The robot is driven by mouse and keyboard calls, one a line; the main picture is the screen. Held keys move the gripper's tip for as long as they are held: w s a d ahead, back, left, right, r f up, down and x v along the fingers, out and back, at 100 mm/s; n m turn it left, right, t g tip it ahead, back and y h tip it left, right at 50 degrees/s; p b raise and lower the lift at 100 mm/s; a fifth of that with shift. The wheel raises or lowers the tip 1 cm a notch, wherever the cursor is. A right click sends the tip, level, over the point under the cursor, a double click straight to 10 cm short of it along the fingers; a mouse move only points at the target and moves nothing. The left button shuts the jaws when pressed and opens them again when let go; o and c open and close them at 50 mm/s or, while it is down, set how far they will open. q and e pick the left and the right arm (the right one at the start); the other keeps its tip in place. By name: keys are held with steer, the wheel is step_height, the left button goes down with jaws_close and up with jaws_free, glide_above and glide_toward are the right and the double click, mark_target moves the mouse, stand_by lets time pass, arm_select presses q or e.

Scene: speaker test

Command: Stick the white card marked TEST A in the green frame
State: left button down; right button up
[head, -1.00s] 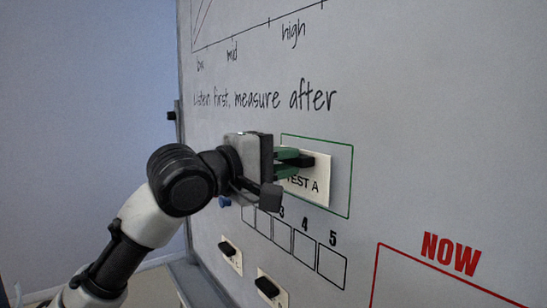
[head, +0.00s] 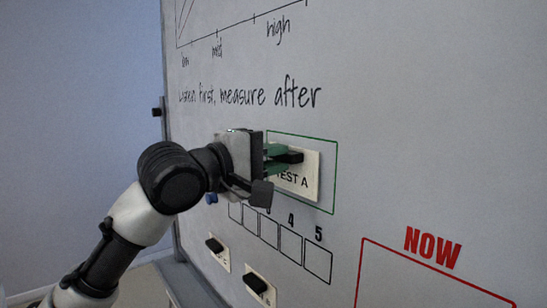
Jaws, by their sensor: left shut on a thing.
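The white card marked TEST A (head: 306,184) is at the whiteboard, inside the outline of the green frame (head: 336,172) as I see it. A black grip piece sits on the card's face. My left gripper (head: 284,159), with green fingers, is shut on the card by that black piece. The gripper hides the card's left part and the frame's left side. I cannot tell whether the card's back touches the board. My right gripper is not in view.
Two more white cards with black grips, one at the left (head: 217,250) and one to its right (head: 260,288), are low on the whiteboard (head: 430,120). A row of numbered boxes (head: 291,245) lies below the frame. A red NOW frame (head: 361,270) is at lower right.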

arm_select(q)
steer(key=shift+w+d, duration=0.3)
steer(key=shift+d, duration=0.1)
stand_by(0.3)
steer(key=c, duration=0.6)
jaws_free()
steer(key=shift+s+a, duration=0.1)
steer(key=shift+v, duration=3.5)
